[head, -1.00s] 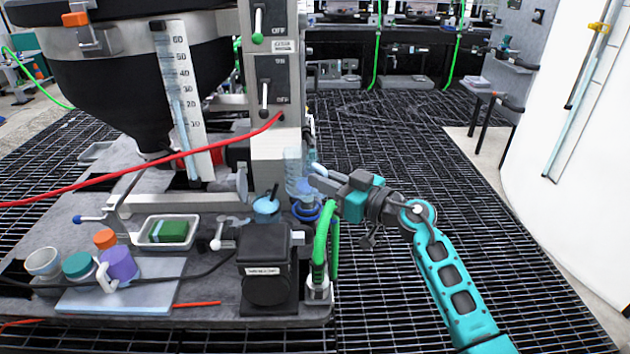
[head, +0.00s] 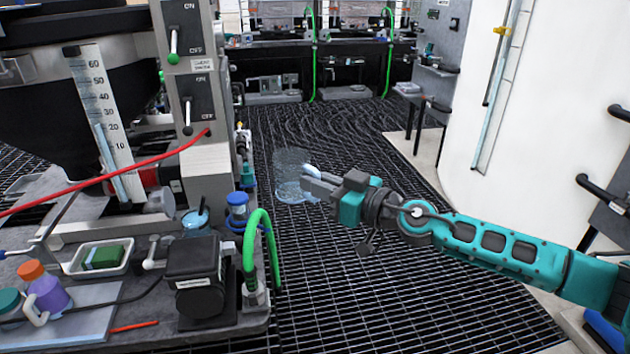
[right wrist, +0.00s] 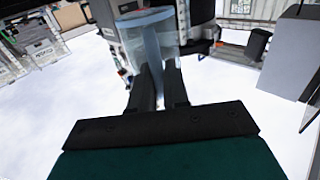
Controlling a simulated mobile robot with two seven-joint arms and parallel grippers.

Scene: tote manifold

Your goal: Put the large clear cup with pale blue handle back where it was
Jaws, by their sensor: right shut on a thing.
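The large clear cup (head: 294,176) is held in the air over the dark grating, right of the bench's edge. Its pale blue handle is mostly hidden by the fingers in the head view. My right gripper (head: 308,180) is shut on the cup. In the right wrist view the cup (right wrist: 148,40) stands between and beyond the two dark fingers of the gripper (right wrist: 158,75). My left gripper is in neither view.
The bench holds a black box (head: 197,275), a green hose (head: 262,232), a blue-capped bottle (head: 238,206), a small pale blue cup (head: 195,221) and a tray with a green block (head: 103,256). A white curved wall (head: 540,120) stands at the right. Open grating (head: 370,290) lies between.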

